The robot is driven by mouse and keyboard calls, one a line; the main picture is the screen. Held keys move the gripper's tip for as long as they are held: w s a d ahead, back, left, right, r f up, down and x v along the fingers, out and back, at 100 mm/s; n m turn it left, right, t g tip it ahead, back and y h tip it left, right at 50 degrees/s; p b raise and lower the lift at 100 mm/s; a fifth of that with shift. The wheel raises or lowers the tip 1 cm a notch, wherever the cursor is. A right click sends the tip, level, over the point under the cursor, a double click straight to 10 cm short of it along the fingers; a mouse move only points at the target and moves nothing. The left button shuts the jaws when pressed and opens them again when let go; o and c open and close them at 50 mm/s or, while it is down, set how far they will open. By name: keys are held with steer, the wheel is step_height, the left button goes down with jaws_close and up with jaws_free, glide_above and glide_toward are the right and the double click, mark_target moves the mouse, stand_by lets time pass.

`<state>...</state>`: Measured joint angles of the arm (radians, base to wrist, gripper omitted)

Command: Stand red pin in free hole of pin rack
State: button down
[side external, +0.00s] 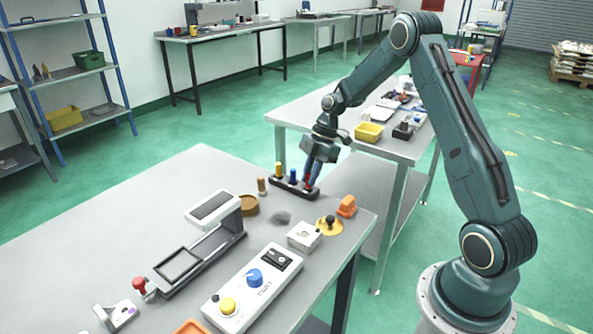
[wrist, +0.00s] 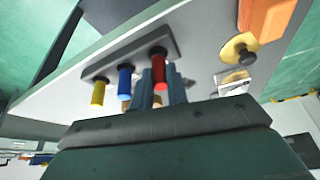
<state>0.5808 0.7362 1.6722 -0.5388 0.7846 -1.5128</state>
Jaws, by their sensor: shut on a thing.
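The dark pin rack (side external: 296,188) lies on the grey table near its far right edge. It also shows in the wrist view (wrist: 128,53). A yellow pin (side external: 279,169) and a blue pin (side external: 293,175) stand in it. The red pin (wrist: 160,72) is upright at the rack's remaining end, its dark collar against the rack in the wrist view. I cannot tell how deep it sits. My gripper (side external: 311,180) is shut on the red pin, one finger on each side. The fingers hide part of the pin in the side view.
A tan peg (side external: 262,186) and a round brown dish (side external: 248,205) are left of the rack. An orange block (side external: 347,206), a yellow disc with a dark knob (side external: 329,225) and a white box (side external: 304,236) are in front. A control box (side external: 254,288) lies nearer.

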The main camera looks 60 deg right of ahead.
steer(key=shift+f, duration=0.1)
steer(key=c, duration=1.4)
jaws_free()
steer(key=v, duration=1.2)
